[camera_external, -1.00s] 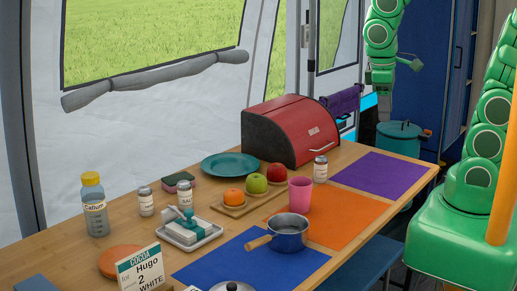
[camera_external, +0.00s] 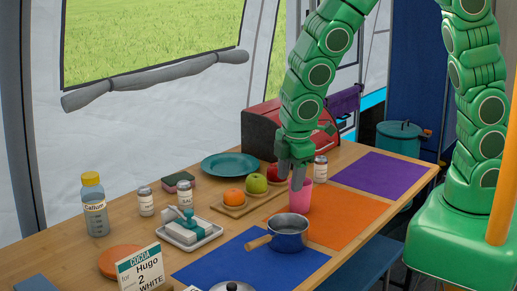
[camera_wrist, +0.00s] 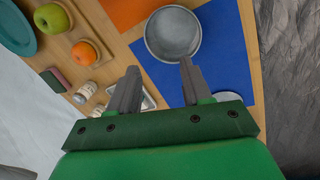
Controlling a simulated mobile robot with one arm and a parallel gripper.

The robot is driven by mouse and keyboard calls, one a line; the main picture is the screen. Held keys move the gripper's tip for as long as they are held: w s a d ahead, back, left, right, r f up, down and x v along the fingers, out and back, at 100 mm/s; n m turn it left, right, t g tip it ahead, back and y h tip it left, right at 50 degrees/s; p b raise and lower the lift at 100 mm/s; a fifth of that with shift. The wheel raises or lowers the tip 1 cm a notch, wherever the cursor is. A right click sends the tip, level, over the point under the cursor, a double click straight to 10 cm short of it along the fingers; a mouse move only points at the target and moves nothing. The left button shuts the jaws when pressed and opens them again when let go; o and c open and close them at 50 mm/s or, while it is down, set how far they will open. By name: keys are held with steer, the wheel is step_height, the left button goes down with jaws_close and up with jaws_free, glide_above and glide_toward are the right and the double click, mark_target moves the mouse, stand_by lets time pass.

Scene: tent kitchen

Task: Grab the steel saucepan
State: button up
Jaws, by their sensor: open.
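My gripper (camera_external: 292,178) points down, above and behind the saucepan, in front of or over the pink cup. In the wrist view my gripper (camera_wrist: 158,82) has its two fingers apart with nothing between them, below the saucepan's image.
The pink cup (camera_external: 299,199) stands close to my fingertips. Fruit, including an orange (camera_external: 234,197), sits on a wooden board to the left. A butter dish (camera_external: 190,236) and a lid (camera_external: 232,287) are nearby.

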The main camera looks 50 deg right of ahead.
mark_target(265, 232)
steer(key=s+a+f+n+y, duration=0.15)
steer(key=a+f+n, duration=0.25)
steer(key=a+f, duration=0.4)
steer(key=shift+h, duration=0.25)
steer(key=shift+w+a+f, duration=0.2)
steer(key=shift+w+f, duration=0.1)
steer(key=shift+f, duration=0.7)
steer(key=shift+w+a+f, duration=0.25)
steer(key=shift+w+f, duration=0.1)
steer(key=shift+f, duration=0.65)
steer(key=shift+w+a+f, duration=0.2)
steer(key=shift+w+f, duration=0.1)
steer(key=shift+f, duration=0.7)
steer(key=shift+c, duration=0.3)
jaws_close()
